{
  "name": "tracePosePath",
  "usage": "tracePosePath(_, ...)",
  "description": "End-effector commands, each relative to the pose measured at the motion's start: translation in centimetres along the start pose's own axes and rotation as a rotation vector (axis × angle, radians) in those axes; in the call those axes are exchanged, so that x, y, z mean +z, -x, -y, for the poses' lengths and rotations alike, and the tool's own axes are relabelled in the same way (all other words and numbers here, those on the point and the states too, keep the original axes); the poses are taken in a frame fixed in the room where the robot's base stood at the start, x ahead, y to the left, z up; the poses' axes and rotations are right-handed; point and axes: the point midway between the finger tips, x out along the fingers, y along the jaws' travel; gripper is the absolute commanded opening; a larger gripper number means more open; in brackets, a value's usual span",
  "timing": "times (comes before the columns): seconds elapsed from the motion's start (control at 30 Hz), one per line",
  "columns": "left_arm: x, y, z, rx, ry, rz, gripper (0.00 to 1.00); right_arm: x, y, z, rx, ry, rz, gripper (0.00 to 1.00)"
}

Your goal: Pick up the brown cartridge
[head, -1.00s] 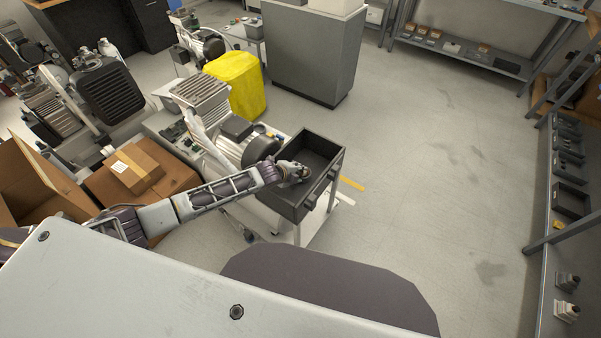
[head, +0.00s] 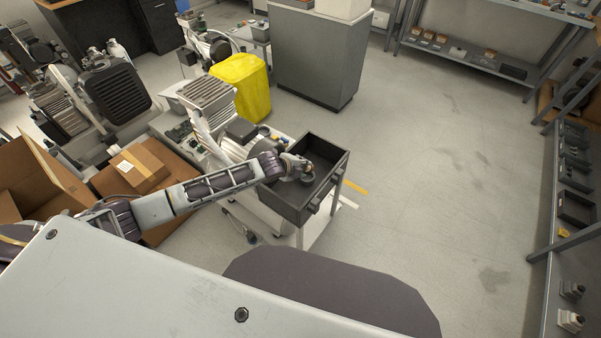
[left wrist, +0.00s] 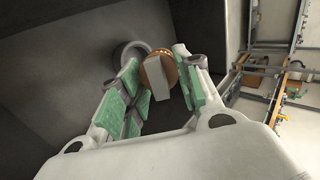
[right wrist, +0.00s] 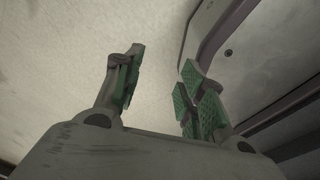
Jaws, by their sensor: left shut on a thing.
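The brown cartridge (left wrist: 155,72), a round brown piece with a pale grey block on its face, sits between the green-padded fingers of my left gripper (left wrist: 157,62) in the left wrist view. That gripper is shut on it. In the head view my left gripper (head: 301,170) is at the left side of the dark open tray (head: 333,149); the cartridge is too small to make out there. My right gripper (right wrist: 162,62) is open and empty in the right wrist view, with pale floor behind it.
A grey ring-shaped part (left wrist: 127,52) lies in the tray beside the cartridge. The tray is on a white cart (head: 318,232) with a compressor (head: 240,140) at its left. Cardboard boxes (head: 140,168) stand further left. The floor to the right is open up to the shelves (head: 570,190).

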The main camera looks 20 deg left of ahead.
Motion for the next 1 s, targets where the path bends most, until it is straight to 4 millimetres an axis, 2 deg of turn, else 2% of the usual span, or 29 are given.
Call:
tracePosePath(0.1, 0.1, 1.4, 1.5, -0.003, -0.002, 0.001, 0.06, 0.1, 0.2, 0.3, -0.003, -0.001, 0.002, 0.4)
tracePosePath(0.33, 0.1, 2.9, 2.9, -0.002, -0.001, 0.001, 0.06, 0.6, 0.4, 0.8, -0.009, -0.001, 0.007, 0.4)
tracePosePath(0.73, 0.1, 3.2, 3.2, -0.001, 0.0, 0.001, 0.06, 0.9, 0.4, 1.0, -0.011, -0.001, 0.01, 0.4)
tracePosePath(1.0, 0.0, 3.2, 3.2, 0.0, 0.0, 0.001, 0.06, 0.1, 0.3, 0.8, -0.009, -0.001, 0.002, 0.4)
